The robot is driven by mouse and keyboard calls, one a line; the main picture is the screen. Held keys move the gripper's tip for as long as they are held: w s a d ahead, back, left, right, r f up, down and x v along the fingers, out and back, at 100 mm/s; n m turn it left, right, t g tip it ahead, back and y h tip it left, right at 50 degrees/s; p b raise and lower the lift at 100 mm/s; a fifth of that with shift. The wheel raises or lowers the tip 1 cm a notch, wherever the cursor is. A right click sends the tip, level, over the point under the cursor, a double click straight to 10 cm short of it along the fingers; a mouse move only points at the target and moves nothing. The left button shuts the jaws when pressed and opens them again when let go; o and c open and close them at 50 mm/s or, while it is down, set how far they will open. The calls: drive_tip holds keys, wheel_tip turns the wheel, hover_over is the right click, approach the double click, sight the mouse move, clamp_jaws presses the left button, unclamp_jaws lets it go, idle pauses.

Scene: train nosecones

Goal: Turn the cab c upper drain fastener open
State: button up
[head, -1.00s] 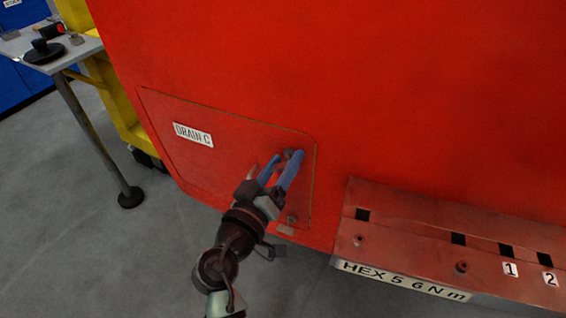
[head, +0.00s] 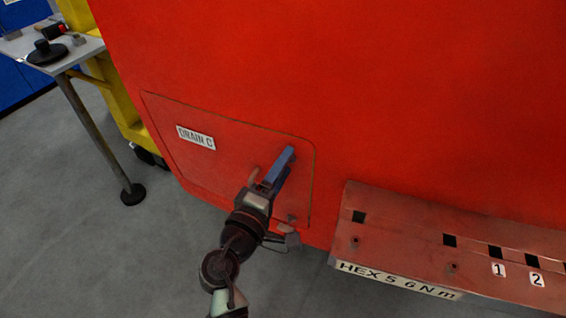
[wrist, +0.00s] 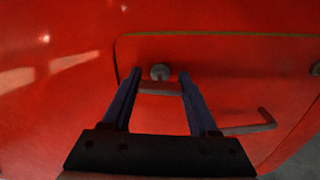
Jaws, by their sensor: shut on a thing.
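The red drain panel (head: 215,165) with the "DRAIN C" label (head: 196,137) sits flush in the red nosecone. My gripper (head: 291,152) has its blue fingers at the panel's upper right corner, shut on the upper drain fastener. In the head view the fingers overlap and hide that fastener. In the wrist view the fastener (wrist: 160,72) shows as a small grey round head between the fingertips (wrist: 159,76). A reddish strip lies between the fingers just below it; I cannot tell what it is. The panel looks closed.
A bent handle (wrist: 250,127) stands out from the panel beside my fingers. Another fastener (head: 291,219) is at the panel's lower right. A red ledge (head: 440,235) labelled "HEX 5 6 N m" juts out at right. A table (head: 60,50) with tools stands at far left.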

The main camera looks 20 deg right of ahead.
drive_tip(key=shift+n, duration=0.6)
drive_tip(key=o, duration=1.4)
drive_tip(key=v, duration=1.3)
